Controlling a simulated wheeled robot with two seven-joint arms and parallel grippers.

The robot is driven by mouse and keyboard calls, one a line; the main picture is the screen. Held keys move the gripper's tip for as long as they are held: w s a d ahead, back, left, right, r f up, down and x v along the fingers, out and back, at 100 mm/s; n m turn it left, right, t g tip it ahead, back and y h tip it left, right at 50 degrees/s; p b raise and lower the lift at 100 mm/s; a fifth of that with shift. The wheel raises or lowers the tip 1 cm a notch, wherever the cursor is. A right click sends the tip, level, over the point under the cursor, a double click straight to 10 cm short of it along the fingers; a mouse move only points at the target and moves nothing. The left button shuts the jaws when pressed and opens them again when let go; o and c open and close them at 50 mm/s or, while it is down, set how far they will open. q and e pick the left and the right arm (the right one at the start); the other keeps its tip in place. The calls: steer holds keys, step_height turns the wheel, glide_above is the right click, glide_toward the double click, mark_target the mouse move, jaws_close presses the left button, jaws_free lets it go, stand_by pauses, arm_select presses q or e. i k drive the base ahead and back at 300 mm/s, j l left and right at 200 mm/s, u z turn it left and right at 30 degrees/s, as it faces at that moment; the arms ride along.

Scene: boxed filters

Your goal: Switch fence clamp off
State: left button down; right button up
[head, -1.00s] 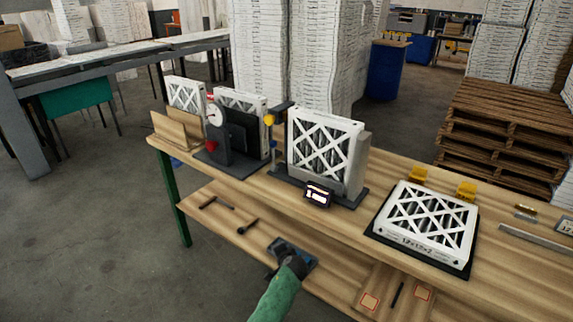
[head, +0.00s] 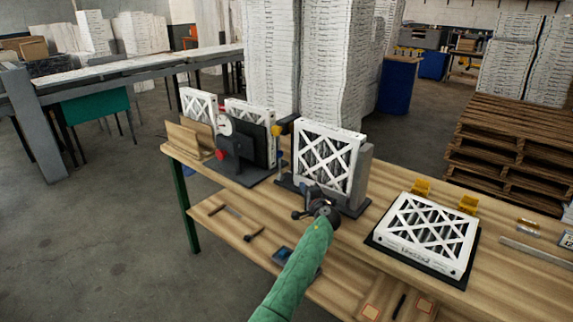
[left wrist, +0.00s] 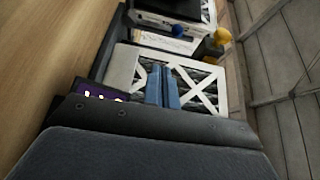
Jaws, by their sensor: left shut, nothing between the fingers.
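A white boxed filter (head: 326,155) with a cross-lattice face stands upright against a grey block (head: 361,172) on a dark base near the bench middle. A yellow knob (head: 277,131) on a dark post is at its left; a yellow knob (left wrist: 222,36) and a blue knob (left wrist: 180,31) also show in the left wrist view. My left gripper (head: 314,199) is in front of the filter's lower edge. Its blue fingers (left wrist: 161,88) are together and empty, across the filter face in the wrist view. A small lit display (left wrist: 98,94) is beside them; in the head view my gripper hides it. I cannot tell any contact.
A gauge stand (head: 236,146) with a red knob is to the left. A flat filter (head: 427,232) lies on a black mat with yellow clamps (head: 420,187) at the right. Tools lie on the lower shelf (head: 232,229). Pallets (head: 510,145) stand behind.

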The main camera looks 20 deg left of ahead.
mark_target(281, 153)
steer(key=i+j, duration=0.2)
steer(key=j, duration=0.15)
steer(key=i+j, duration=0.4)
steer(key=j, duration=0.25)
